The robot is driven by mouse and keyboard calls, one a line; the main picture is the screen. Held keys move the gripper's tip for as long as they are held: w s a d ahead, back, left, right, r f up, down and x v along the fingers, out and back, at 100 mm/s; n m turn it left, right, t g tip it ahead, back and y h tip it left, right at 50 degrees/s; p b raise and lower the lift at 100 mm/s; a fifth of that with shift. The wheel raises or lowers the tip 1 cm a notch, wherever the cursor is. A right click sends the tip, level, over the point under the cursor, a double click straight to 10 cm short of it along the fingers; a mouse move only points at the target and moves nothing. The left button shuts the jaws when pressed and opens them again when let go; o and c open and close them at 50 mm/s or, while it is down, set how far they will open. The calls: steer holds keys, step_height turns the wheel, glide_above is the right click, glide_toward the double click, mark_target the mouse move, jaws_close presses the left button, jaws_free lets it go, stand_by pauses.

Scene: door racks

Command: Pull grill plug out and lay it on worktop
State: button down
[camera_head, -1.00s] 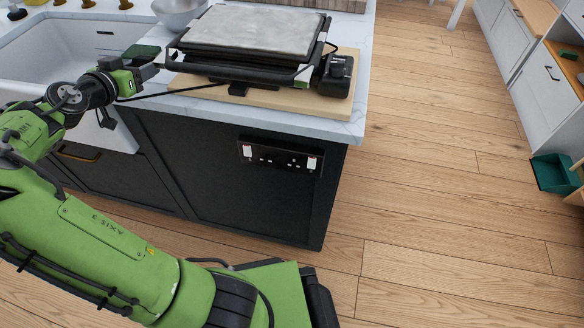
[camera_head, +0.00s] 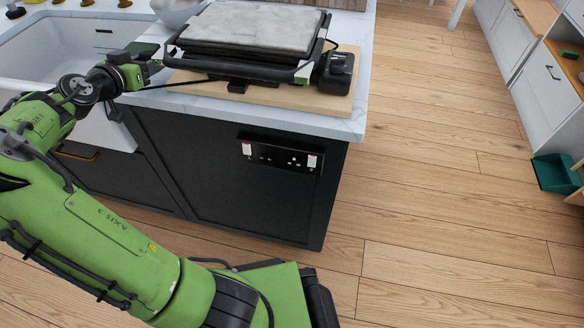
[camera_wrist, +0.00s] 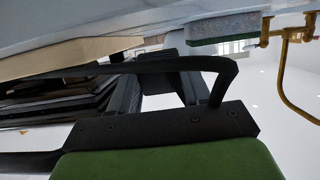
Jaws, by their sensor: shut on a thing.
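The grill (camera_head: 250,28) has a dark body and a grey top and sits on a wooden board (camera_head: 300,97) on the white worktop (camera_head: 345,128). My gripper (camera_head: 157,66) is at the worktop's edge by the sink, left of the grill. It is shut on the plug, a dark block between the fingers in the wrist view (camera_wrist: 162,64); the plug is hard to make out in the head view.
A white sink (camera_head: 50,60) lies left of the grill, with a brass tap (camera_wrist: 284,65) in the wrist view. A green-grey sponge (camera_wrist: 222,28) lies on the worktop close to my gripper. A metal bowl (camera_head: 177,10) stands behind. Open floor lies to the right.

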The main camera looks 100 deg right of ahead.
steer(key=shift+f, duration=1.15)
steer(key=shift+c, duration=2.1)
jaws_free()
steer(key=p+v, duration=0.3)
steer(key=v, duration=1.2)
steer(key=shift+w+a, duration=0.2)
steer(key=shift+a, duration=0.1)
